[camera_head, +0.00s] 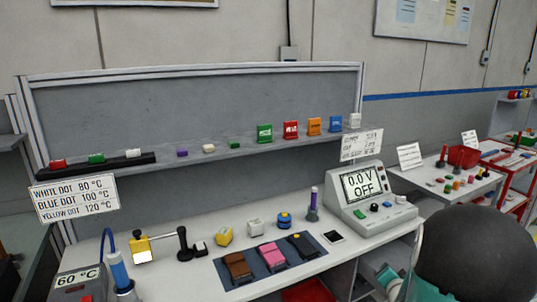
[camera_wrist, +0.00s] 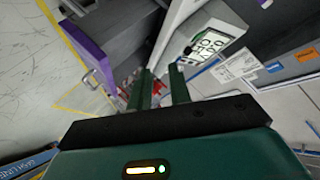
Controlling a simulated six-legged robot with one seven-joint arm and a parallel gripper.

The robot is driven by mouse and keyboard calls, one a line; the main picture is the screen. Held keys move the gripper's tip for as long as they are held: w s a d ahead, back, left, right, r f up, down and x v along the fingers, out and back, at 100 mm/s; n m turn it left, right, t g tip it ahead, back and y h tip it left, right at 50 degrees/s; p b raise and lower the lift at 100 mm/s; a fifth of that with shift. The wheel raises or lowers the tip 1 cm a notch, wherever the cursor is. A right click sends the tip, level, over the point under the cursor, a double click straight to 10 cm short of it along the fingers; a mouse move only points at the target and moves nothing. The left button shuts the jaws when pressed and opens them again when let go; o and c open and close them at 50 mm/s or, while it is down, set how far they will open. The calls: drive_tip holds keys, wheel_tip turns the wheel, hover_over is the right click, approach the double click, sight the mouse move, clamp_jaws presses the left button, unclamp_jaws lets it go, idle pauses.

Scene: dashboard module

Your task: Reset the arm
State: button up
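My gripper (camera_wrist: 161,82) shows in the wrist view, with two dark green fingers apart and a narrow gap between them. Nothing is held between the fingers. In the wrist view it points toward the floor beside the bench, and the tilted meter lies beyond the fingers. In the head view, a large dark rounded part of my arm fills the lower right corner and hides the bench behind it. My fingers cannot be made out in the head view.
The meter (camera_head: 372,198), reading "0.0 V OFF", stands at the white bench's right end. Three cartridges sit in a dark tray (camera_head: 220,273). A shelf (camera_head: 240,149) with several coloured blocks runs behind. A blue-and-white soldering tool (camera_head: 119,270) stands left. Open floor (camera_wrist: 40,75) shows in the wrist view.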

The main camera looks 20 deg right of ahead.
drive_tip(key=a+r+n+g+y, duration=0.15)
drive_tip(key=a+r+n, duration=0.35)
drive_tip(key=a, duration=0.6)
drive_tip(key=a+r+n+g+y, duration=0.1)
drive_tip(key=a+r+n+y, duration=0.1)
drive_tip(key=a+r, duration=0.65)
drive_tip(key=s+a+r+n+g+y, duration=0.1)
drive_tip(key=s+a+n+y, duration=0.1)
drive_tip(key=s+a, duration=0.4)
drive_tip(key=s+a+r+n+g+y, duration=0.1)
drive_tip(key=s+a+n, duration=0.4)
drive_tip(key=a, duration=0.9)
drive_tip(key=shift+s+n+g+y, duration=0.35)
drive_tip(key=shift+s+g, duration=0.2)
drive_tip(key=shift+s, duration=0.7)
drive_tip(key=shift+d+r, duration=0.1)
drive_tip(key=shift+d, duration=0.15)
